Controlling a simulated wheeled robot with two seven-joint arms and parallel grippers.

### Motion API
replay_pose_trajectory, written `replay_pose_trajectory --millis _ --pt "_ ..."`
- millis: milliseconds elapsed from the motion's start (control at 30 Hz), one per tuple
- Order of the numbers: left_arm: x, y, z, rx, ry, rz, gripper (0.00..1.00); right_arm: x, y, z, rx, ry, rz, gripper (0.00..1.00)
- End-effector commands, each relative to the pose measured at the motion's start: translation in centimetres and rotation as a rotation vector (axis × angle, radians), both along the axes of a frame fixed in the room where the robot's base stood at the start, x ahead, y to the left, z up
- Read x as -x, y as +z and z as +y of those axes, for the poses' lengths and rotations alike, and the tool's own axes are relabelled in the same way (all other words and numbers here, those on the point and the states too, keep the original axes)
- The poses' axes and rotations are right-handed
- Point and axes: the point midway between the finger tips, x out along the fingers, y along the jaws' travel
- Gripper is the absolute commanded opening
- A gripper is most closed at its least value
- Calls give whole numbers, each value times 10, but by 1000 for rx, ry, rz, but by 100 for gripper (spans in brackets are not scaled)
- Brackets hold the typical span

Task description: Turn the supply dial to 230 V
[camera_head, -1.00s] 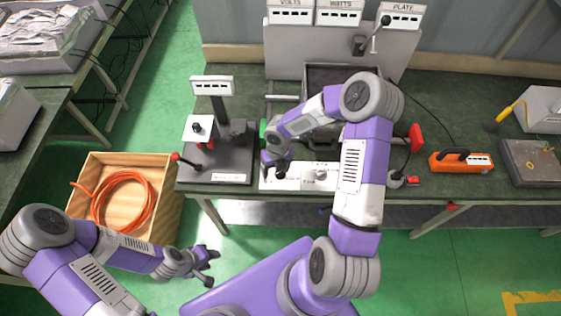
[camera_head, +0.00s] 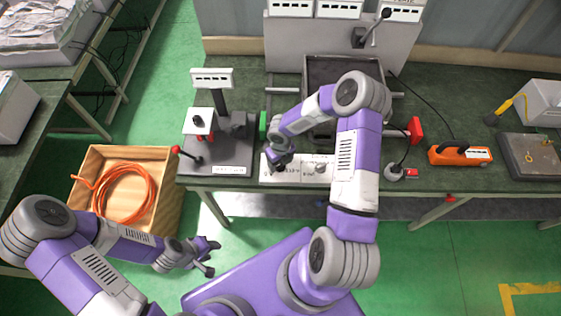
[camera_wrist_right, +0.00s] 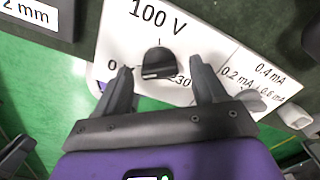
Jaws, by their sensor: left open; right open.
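The supply dial (camera_wrist_right: 158,62) is a dark rounded knob on a white panel (camera_wrist_right: 108,55) in the right wrist view. The panel has "100 V" above the knob, "0" to its left and a partly covered "230" to its right. I cannot tell which mark the knob points to. My right gripper (camera_wrist_right: 161,76) is open, with one finger on each side of the knob and visible gaps between. In the head view the right gripper (camera_head: 281,160) is over the panel's left part and hides the dial. My left gripper (camera_head: 208,257) is open and empty, away from the bench.
A second, grey knob (camera_wrist_right: 250,100) with mA labels is to the right on the panel. A stand with a red-knobbed lever (camera_head: 215,152) is left of the panel. A wooden crate (camera_head: 166,205) with an orange hose is on the floor. An orange device (camera_head: 459,156) lies further right.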

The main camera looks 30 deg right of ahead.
Motion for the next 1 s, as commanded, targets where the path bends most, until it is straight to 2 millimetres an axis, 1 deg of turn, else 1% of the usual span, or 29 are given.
replay_pose_trajectory --millis 100,367,400,467,767,1000 --pt "0 0 0 0 0 0 43 0 0 0 0 0 0 69" --pt "0 0 0 0 0 0 43 0 0 0 0 0 0 29" --pt "0 0 0 0 0 0 43 0 0 0 0 0 0 23" --pt "0 0 0 0 0 0 43 0 0 0 0 -1 1 14" --pt "0 -2 0 0 0 0 43 0 0 1 -1 -39 0 14" --pt "0 -10 0 0 0 0 43 0 0 0 1 -177 -1 14"
